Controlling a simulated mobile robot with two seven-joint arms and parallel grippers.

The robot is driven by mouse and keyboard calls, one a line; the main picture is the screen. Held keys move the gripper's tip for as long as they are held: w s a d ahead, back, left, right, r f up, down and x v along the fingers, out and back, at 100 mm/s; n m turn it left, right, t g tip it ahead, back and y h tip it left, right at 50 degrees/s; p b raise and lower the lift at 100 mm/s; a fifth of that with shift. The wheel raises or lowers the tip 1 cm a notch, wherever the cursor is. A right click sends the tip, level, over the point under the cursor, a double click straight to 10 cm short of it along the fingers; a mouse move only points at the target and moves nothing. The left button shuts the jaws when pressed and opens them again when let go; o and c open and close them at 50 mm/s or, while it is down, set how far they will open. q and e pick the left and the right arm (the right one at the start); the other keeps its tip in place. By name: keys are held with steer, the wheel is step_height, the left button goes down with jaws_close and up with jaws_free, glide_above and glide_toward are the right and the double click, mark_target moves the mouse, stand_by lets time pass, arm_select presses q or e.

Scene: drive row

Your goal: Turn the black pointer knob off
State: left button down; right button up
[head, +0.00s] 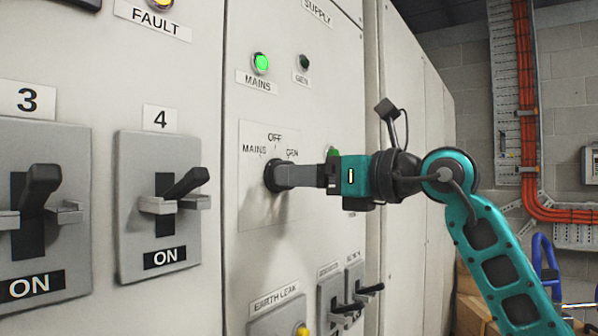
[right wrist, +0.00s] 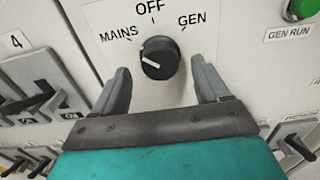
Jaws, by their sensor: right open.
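The black pointer knob (right wrist: 160,56) is on the pale panel, with OFF above it, MAINS to its upper left and GEN to its upper right. Its white line lies on the left side of its face, toward the MAINS side. In the head view the knob (head: 270,176) is partly covered by my right gripper (head: 280,176), which reaches in from the right. In the right wrist view my right gripper (right wrist: 162,78) is open, with one finger on each side of the knob and gaps visible between. My left gripper is out of view.
A lit green MAINS lamp (head: 261,63) and a dark lamp (head: 304,62) sit above the knob. Switch 4 (head: 176,200) and switch 3 (head: 38,215) stick out at left. Small levers (head: 345,307) and an EARTH LEAK unit (head: 277,320) are below.

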steer(key=shift+x, duration=0.95)
steer(key=c, duration=1)
